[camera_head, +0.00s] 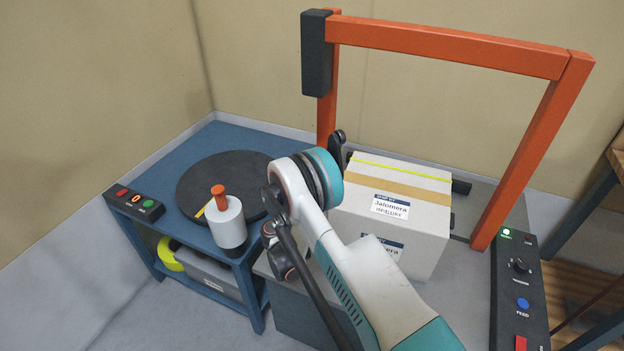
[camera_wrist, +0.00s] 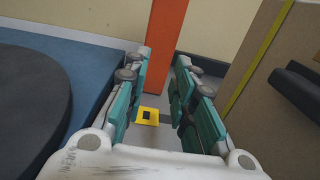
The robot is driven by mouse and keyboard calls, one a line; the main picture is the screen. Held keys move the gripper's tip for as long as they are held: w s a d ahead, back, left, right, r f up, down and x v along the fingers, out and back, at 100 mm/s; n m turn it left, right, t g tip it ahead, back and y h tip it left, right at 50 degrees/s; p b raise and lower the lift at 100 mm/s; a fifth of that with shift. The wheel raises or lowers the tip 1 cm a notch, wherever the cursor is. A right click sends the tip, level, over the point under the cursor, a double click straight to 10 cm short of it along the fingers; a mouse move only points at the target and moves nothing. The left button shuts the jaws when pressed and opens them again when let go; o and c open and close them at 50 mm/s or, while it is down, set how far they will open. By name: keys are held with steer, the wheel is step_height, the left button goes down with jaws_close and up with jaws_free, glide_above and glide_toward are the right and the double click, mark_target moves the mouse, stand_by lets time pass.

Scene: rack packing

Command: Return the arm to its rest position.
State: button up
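My gripper (camera_wrist: 160,68) is open in the wrist view, with its two teal-and-grey fingers apart and nothing between them. An orange post and a yellow square with a dark centre (camera_wrist: 147,116) show through the gap, beyond the fingers. In the head view my white and teal arm (camera_head: 355,265) reaches up from the lower right. Its wrist end is in front of the left side of a strapped carton (camera_head: 425,240), and the fingers are mostly hidden there. The carton also shows at the right in the wrist view (camera_wrist: 262,75), beside the right finger.
An orange arch (camera_head: 450,45) stands over the carton. A blue bench (camera_head: 222,135) at left carries a dark round turntable (camera_head: 205,180), a white bottle with an orange cap (camera_head: 228,226) and a button box (camera_head: 135,203). A control panel (camera_head: 518,290) stands at right.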

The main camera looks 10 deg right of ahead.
steer(key=shift+s+a, duration=0.2)
steer(key=shift+s, duration=0.1)
steer(key=shift+r, duration=0.1)
